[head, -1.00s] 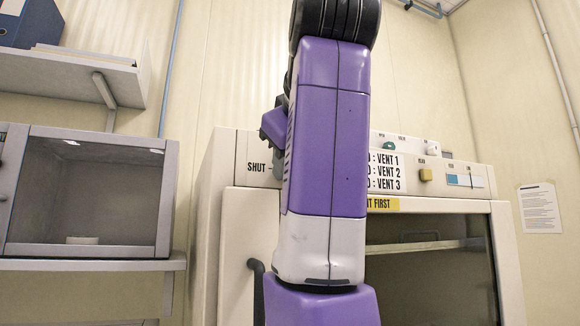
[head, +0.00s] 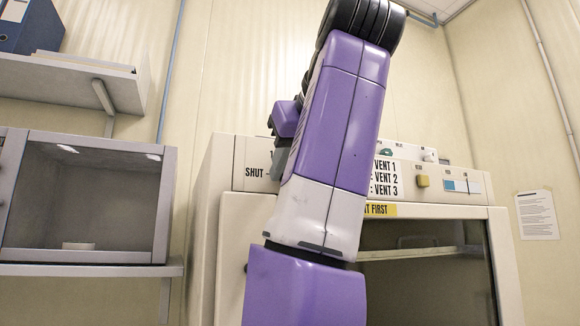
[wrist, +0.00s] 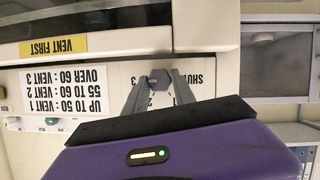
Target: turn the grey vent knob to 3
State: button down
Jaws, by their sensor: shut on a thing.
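The grey vent knob (wrist: 158,80) is on the cabinet's front panel, beside the word SHUT, in the upside-down wrist view. My gripper (wrist: 157,84) has its two grey fingers closed on the knob, one on each side. In the head view my purple arm covers the knob, and only part of my gripper (head: 279,160) shows at the panel near SHUT. The dial marks around the knob are mostly hidden by the fingers, so I cannot read which number it points to.
A label card (wrist: 66,91) lists ranges for VENT 1, 2 and 3. A yellow strip (wrist: 53,48) reads VENT FIRST. The cabinet's dark window (head: 430,270) lies below. A small glass-fronted box (head: 85,200) stands on a shelf at left.

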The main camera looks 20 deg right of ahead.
jog(key=shift+f, duration=0.2)
jog(key=c, duration=1)
grip_release()
jog(key=shift+c, duration=0.2)
jog(key=shift+r, duration=0.15)
jog(key=shift+s, duration=0.1)
jog(key=b+v, duration=0.3)
jog(key=v, duration=0.4)
jog(key=shift+s, duration=0.25)
jog(key=shift+r, duration=0.15)
